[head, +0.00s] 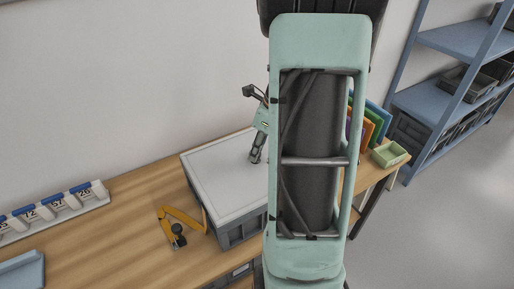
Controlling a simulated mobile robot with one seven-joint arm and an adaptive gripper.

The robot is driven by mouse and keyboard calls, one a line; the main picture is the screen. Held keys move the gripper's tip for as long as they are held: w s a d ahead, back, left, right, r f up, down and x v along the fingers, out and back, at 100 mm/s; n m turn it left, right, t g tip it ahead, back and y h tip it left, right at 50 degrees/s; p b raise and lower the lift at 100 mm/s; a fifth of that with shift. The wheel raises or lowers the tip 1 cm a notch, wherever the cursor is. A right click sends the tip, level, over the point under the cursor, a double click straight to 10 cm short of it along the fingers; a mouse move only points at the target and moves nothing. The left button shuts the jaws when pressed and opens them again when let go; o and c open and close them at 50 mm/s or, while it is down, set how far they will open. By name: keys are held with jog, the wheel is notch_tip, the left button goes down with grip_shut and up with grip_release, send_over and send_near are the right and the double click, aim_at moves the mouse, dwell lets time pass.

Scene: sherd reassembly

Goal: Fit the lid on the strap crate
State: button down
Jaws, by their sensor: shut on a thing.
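The lid (222,172) is a flat pale grey-white panel with a darker rim. It lies over the top of the dark grey crate (238,234), which stands on the wooden bench. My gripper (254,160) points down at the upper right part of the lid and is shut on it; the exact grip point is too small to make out. My own arm hides the right part of lid and crate. I cannot tell whether the lid sits flush all round.
An orange angled piece with a black knob (178,232) is on the bench left of the crate. A numbered white rack (55,210) and a blue tray (22,270) are farther left. Coloured upright panels (372,120) and a green tray (390,155) are right. Blue shelving (450,95) stands beyond.

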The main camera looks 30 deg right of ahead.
jog(key=c, duration=1.5)
grip_release()
jog(key=shift+c, duration=0.2)
jog(key=shift+r, duration=0.1)
jog(key=v, duration=1.2)
jog(key=shift+a, duration=0.1)
